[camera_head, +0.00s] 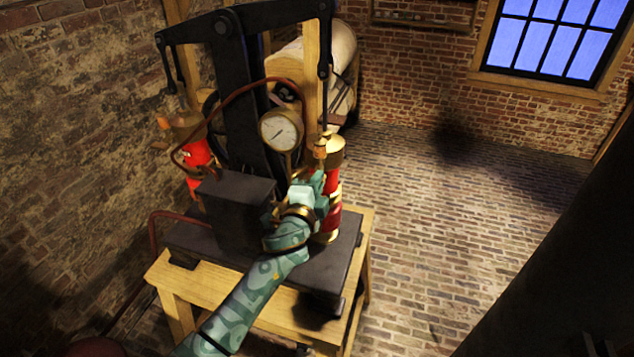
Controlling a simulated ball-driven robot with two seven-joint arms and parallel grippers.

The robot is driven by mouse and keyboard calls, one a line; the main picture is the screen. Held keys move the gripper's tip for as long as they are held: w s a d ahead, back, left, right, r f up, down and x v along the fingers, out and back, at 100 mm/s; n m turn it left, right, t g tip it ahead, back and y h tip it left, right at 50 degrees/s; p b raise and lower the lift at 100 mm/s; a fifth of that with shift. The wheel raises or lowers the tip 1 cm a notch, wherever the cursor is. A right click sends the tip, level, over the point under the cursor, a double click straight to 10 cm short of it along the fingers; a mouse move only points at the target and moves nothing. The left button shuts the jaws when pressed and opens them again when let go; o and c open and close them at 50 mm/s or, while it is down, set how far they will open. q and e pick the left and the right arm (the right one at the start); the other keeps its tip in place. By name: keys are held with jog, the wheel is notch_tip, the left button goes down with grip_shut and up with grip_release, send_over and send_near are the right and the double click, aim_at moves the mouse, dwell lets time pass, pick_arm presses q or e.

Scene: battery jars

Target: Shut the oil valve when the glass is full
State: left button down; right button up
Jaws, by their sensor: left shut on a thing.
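My left gripper (317,181) reaches in from the lower left to the right-hand red and brass cylinder (332,207) of a black machine. It is shut on a small part at the cylinder's side, which looks like the oil valve; the fingers and hand hide most of it. Just above the fingers, a small brass and amber fitting (320,150) stands upright against the cylinder's brass top; it looks like the oil glass. It is too small to tell how full it is. My right gripper is not in view.
The machine's black base (340,262) stands on a wooden table (362,240). A round dial gauge (280,131) and a black block (236,205) are close to my left arm. A second red cylinder (197,165) is at left. The brick floor (450,230) on the right is clear.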

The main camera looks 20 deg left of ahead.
pick_arm(q)
jog(key=shift+f+m, duration=0.1)
jog(key=shift+m, duration=0.7)
jog(key=c, duration=1.5)
grip_release()
jog(key=s+b, duration=0.1)
jog(key=s, duration=1.5)
jog(key=shift+s+a, duration=0.15)
jog(key=shift+a, duration=0.1)
